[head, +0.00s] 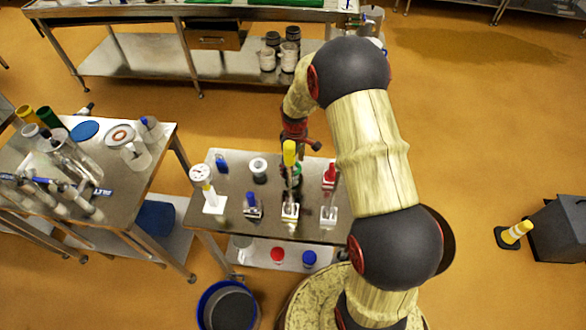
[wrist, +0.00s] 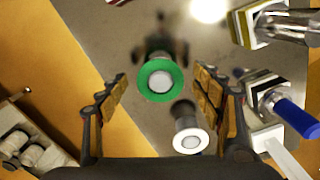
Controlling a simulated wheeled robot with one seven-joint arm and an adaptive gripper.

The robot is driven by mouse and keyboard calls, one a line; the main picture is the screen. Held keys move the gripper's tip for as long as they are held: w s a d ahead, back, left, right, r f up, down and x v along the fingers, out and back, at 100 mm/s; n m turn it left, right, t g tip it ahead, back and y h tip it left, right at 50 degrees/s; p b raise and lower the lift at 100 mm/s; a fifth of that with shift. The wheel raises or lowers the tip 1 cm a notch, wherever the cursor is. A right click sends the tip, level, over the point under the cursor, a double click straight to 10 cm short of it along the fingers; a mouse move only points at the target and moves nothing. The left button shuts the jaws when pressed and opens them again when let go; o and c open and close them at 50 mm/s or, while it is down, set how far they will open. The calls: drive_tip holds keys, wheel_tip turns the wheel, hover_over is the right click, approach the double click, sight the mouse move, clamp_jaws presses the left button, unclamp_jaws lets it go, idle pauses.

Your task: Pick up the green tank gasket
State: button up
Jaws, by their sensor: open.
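The green tank gasket (wrist: 144,80) is a green ring seen from above in the wrist view, around a pale round centre. In the head view a bit of green (head: 297,169) shows on the small metal table, partly hidden behind a yellow-topped item. My gripper (wrist: 160,79) is open, with one finger on each side of the ring in the wrist view. How far the ring lies beneath the fingertips is hard to tell.
A white-ringed piece (wrist: 190,141) stands close to the right finger. A blue-handled tool (wrist: 296,117) and a metal-and-yellow fitting (wrist: 246,25) lie to the right. In the head view the small table (head: 235,186) also holds a white stand (head: 213,201) and a red item (head: 329,174).

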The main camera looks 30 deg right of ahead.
drive_tip(key=shift+c, duration=1)
drive_tip(key=c, duration=0.6)
